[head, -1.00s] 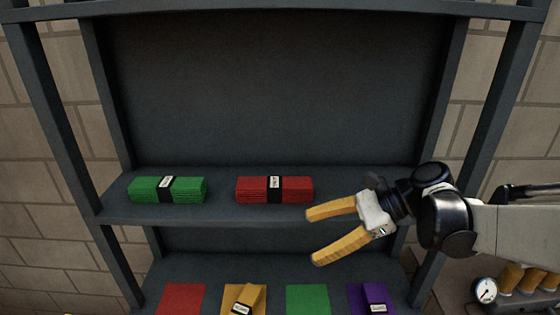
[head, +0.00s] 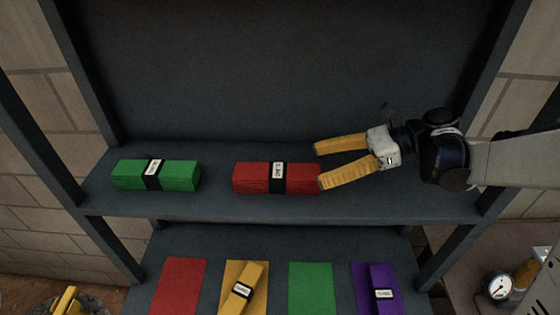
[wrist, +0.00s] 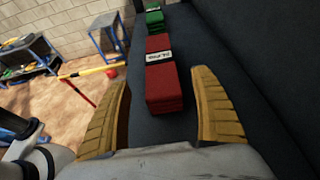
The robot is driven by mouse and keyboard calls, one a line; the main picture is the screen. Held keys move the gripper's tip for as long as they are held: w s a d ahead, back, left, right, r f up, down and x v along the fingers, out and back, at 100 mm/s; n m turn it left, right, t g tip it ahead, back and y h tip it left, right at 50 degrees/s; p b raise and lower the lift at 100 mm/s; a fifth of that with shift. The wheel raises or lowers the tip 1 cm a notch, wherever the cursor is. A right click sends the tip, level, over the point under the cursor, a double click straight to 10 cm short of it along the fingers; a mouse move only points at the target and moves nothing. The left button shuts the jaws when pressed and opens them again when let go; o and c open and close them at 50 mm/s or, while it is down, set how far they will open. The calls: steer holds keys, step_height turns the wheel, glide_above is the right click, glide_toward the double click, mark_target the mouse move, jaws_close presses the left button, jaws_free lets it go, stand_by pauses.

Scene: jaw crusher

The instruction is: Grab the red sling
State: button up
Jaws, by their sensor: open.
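The red sling (head: 255,178) is a folded red bundle with a black band and white label, lying on the upper shelf. In the wrist view the red sling (wrist: 163,84) lies ahead between my two yellow fingers, its near end close to the fingertips. My gripper (head: 317,165) is open at the right end of the sling, with fingers pointing left. The wrist view shows my gripper (wrist: 160,78) with a finger on each side. I cannot tell whether a finger touches the sling.
A green sling (head: 180,175) lies left on the same upper shelf (head: 220,208). Below are a red mat (head: 180,287), a green mat (head: 311,287), a yellow sling (head: 243,287) and a purple sling (head: 379,280). Shelf uprights stand at both sides. A gauge (head: 499,287) is at lower right.

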mark_target(295, 172)
steer(key=x, duration=0.4)
steer(key=shift+s+a, duration=0.35)
steer(key=shift+a, duration=0.05)
steer(key=shift+w+a+f, duration=0.2)
steer(key=shift+a+f, duration=0.05)
steer(key=shift+a, duration=0.2)
steer(key=x, duration=0.5)
steer(key=shift+w+f+b, duration=0.15)
steer(key=shift+f+b, duration=0.05)
steer(key=shift+b, duration=0.2)
steer(key=shift+d, duration=0.15)
steer(key=c, duration=1.5)
